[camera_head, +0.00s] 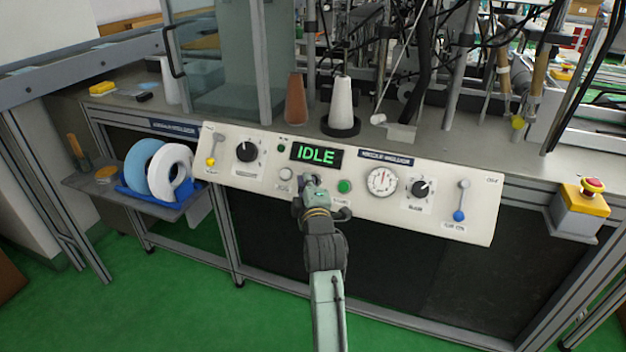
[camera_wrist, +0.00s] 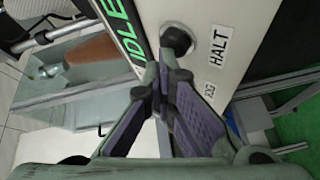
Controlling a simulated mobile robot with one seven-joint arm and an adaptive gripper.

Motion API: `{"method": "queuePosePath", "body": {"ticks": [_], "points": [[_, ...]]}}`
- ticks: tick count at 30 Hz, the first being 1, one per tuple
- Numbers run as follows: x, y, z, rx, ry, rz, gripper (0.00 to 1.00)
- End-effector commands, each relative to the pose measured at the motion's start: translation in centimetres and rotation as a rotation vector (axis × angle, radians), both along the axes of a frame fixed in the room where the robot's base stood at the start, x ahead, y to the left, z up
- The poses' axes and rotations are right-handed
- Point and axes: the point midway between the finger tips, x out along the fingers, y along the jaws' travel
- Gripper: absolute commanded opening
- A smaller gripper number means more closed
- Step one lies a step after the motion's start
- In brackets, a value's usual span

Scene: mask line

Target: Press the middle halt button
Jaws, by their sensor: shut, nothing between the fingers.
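The cream control panel (camera_head: 232,180) carries a row of controls below a green IDLE display (camera_head: 316,155). In the wrist view a round button with a dark cap (camera_wrist: 177,39) sits in a pale ring beside a HALT label (camera_wrist: 219,46). My gripper (camera_head: 311,181) is shut and empty, in front of the panel just below the display, and hides the panel's middle button in the head view. In the wrist view my fingertips (camera_wrist: 164,66) are at the near edge of the dark cap. I cannot tell whether they touch it.
A pale button (camera_head: 285,174) is left of my gripper and a green button (camera_head: 344,186) right of it. A gauge (camera_head: 382,182), knobs and levers flank them. A red emergency button (camera_head: 593,186) stands far right. Cones stand on the bench behind the panel.

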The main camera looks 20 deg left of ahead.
Motion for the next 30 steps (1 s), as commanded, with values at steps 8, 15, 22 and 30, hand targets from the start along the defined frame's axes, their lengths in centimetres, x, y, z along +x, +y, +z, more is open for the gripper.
{"method": "queuePosePath", "body": {"ticks": [8,15,22,30], "points": [[-1.0,0.0,0.8,-0.001,0.001,-0.001,0.00],[-1.0,0.0,0.8,0.000,0.000,0.000,0.00],[-2.2,0.1,2.0,0.000,0.000,0.002,0.00],[-4.2,0.1,3.7,0.000,0.000,0.001,0.00]]}}
